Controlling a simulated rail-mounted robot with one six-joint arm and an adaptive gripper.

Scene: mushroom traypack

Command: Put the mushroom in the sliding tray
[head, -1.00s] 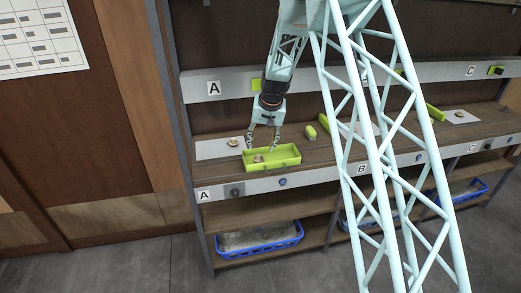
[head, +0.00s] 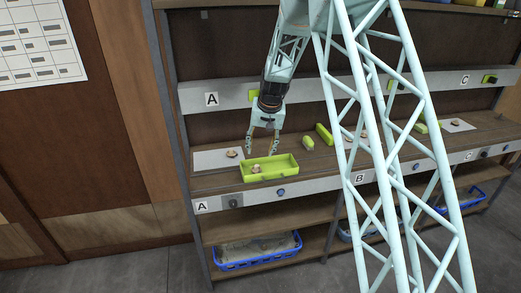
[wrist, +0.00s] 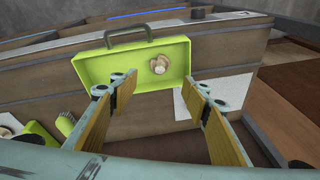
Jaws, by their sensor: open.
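A lime-green tray (head: 285,172) with a handle stands on the shelf at station A. Pale mushroom pieces (head: 256,168) lie inside it towards its left end. In the wrist view the tray (wrist: 110,75) is ahead, and the mushroom (wrist: 158,64) in it looks like a small cluster; I cannot tell how many pieces. Another mushroom (head: 232,153) lies on a white sheet (head: 207,162) left of the tray. My gripper (head: 262,152) is open and empty, just above and behind the tray's back edge. Its fingers spread apart in the wrist view (wrist: 157,92).
Green pieces (head: 308,143) and (head: 324,134) stand right of the tray. A blue basket (head: 258,252) stands on the lower shelf. A back panel rises behind the work shelf.

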